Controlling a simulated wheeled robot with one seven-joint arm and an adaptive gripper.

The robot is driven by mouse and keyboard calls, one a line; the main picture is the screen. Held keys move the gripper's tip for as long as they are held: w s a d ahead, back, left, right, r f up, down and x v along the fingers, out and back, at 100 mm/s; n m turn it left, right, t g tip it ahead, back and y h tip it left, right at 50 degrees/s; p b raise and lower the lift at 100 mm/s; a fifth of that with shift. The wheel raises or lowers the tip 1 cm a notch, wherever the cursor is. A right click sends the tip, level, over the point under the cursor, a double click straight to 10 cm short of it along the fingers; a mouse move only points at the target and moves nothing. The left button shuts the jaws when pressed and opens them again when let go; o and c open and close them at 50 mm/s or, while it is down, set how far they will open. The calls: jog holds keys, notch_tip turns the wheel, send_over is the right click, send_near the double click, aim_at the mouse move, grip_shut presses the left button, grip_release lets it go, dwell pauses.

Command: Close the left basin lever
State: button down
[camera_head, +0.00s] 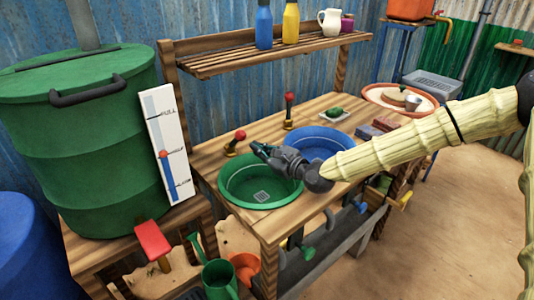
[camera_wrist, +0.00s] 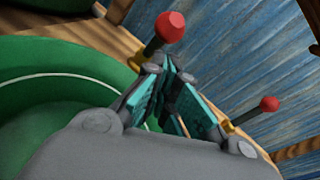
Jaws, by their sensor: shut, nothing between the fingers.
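The left basin lever (camera_head: 240,135) has a red ball knob on a dark stem and stands behind the green basin (camera_head: 228,192). It leans to the right in the head view. In the wrist view the lever's knob (camera_wrist: 170,26) is just beyond my fingertips, and its stem runs down to the left. My gripper (camera_head: 258,147) reaches over the green basin's back rim, its tips just right of the lever. In the wrist view my gripper (camera_wrist: 172,70) is shut and empty. Whether the fingers touch the stem cannot be told.
The right lever (camera_head: 289,98) stands upright behind the blue basin (camera_head: 320,138); its knob shows right in the wrist view (camera_wrist: 269,103). A green barrel (camera_head: 80,150) with a level gauge (camera_head: 165,150) stands left. A slatted shelf (camera_head: 270,55) with bottles runs above the counter.

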aim_at(235, 141)
jog(key=shift+x, duration=1.45)
jog(key=shift+d, duration=0.1)
